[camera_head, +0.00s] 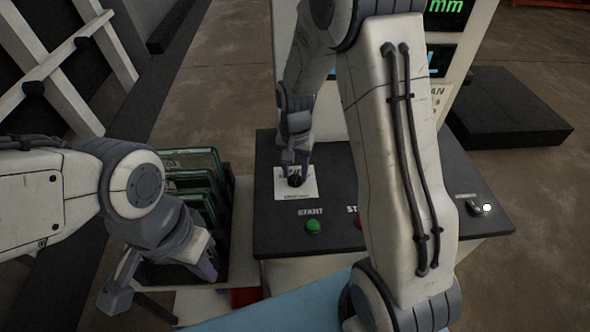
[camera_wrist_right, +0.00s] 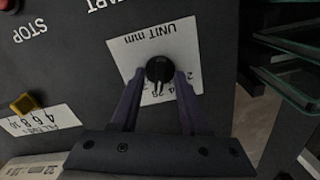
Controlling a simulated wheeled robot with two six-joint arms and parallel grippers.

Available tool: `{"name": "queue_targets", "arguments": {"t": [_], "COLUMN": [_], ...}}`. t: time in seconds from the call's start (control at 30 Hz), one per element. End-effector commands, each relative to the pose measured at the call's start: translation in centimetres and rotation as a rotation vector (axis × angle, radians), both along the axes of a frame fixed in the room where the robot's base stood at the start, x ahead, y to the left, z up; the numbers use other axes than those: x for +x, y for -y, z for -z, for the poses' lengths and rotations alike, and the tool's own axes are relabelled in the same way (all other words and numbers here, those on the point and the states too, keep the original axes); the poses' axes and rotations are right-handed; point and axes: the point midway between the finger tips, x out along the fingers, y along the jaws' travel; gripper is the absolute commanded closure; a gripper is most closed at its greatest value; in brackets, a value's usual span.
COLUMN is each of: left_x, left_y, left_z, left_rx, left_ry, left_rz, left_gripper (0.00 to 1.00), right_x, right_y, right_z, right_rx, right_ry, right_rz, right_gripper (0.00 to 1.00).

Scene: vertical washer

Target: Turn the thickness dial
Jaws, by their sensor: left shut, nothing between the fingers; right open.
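The thickness dial is a small black round knob (camera_head: 295,180) on a white label marked "UNIT mm" on the dark console. It also shows in the right wrist view (camera_wrist_right: 159,70). My right gripper (camera_head: 297,165) points down over it and is open. In the right wrist view, its two purple fingers (camera_wrist_right: 160,82) reach to either side of the dial, with small gaps visible. The dial's exact setting is too small to read. My left gripper (camera_head: 205,270) is shut and empty, low at the left, away from the console.
The console (camera_head: 270,235) carries a green START button (camera_head: 313,227) and a STOP button partly hidden by my right arm. A rack of glass panes (camera_head: 195,165) stands left of the console. A yellow knob (camera_wrist_right: 24,103) shows in the right wrist view. A display (camera_head: 447,8) stands behind.

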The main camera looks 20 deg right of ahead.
Motion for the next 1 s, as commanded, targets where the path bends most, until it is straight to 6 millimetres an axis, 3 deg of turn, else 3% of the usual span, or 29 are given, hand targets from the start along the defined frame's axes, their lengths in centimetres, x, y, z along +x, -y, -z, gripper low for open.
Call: {"name": "queue_targets", "arguments": {"t": [0.27, 0.3, 0.4, 0.77, 1.0], "left_x": [0.0, 0.0, 0.0, 0.0, 0.0], "left_y": [0.0, 0.0, 0.0, 0.01, -0.01], "left_z": [-0.01, -0.01, -0.01, -0.08, -0.32], "left_rx": [0.0, 0.0, 0.0, 0.0, 0.0], "left_ry": [0.0, 0.0, 0.0, 0.0, 0.0], "left_rz": [0.0, 0.0, 0.0, 0.0, 0.0], "left_gripper": [1.0, 1.0, 1.0, 1.0, 1.0], "right_x": [0.01, 0.01, 0.01, 0.03, 0.05], "right_y": [0.0, 0.0, 0.0, -0.02, -0.01], "right_z": [0.24, 0.23, 0.22, 0.17, 0.13], "right_rx": [0.0, 0.0, 0.0, 0.0, 0.0], "right_ry": [0.001, 0.001, 0.001, 0.001, 0.001], "right_rz": [-0.001, -0.001, -0.001, -0.024, -0.144], "right_gripper": [0.55, 0.63, 1.0, 1.0, 1.0]}}
